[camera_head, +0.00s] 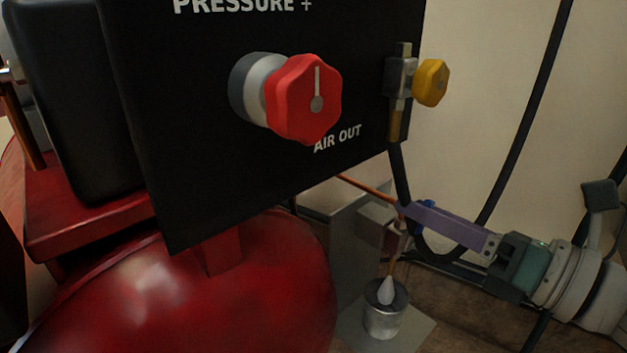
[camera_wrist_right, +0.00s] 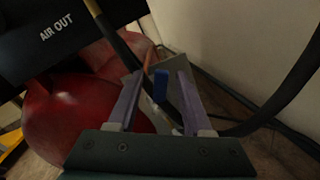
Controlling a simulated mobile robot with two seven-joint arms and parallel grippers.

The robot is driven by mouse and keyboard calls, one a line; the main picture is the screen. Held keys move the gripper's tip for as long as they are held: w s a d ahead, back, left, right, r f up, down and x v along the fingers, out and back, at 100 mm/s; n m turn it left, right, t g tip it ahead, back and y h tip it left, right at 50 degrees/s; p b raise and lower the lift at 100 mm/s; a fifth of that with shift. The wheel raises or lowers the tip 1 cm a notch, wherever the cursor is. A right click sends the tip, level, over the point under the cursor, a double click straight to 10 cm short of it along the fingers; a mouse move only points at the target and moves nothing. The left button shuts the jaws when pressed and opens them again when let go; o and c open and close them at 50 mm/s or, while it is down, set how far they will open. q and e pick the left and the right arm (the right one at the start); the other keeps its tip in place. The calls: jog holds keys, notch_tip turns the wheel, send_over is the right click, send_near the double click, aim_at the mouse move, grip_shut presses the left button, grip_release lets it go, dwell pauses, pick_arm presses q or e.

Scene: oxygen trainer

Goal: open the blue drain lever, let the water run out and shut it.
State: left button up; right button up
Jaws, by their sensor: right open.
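The blue drain lever (camera_head: 428,205) shows in the head view just behind the fingers of my right gripper (camera_head: 403,208), partly hidden by them. In the right wrist view the blue lever (camera_wrist_right: 160,86) stands between the two spread fingers of my right gripper (camera_wrist_right: 155,83), with space on both sides. A metal cup (camera_head: 384,318) stands on a grey plate below the drain. A pale, cone-shaped thing (camera_head: 387,290) tapers upward from the cup under a thin copper-coloured pipe; I cannot tell whether it is running water. My left gripper is out of view.
The red tank (camera_head: 250,290) fills the lower left. Above it hangs a black panel (camera_head: 200,130) with a red knob (camera_head: 305,100) and a yellow knob (camera_head: 431,83). Black hoses (camera_head: 522,120) run along the pale wall, close to my right gripper.

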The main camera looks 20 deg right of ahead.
jog(key=shift+b+x, duration=0.35)
jog(key=shift+x, duration=1.4)
jog(key=shift+c, duration=0.2)
grip_shut()
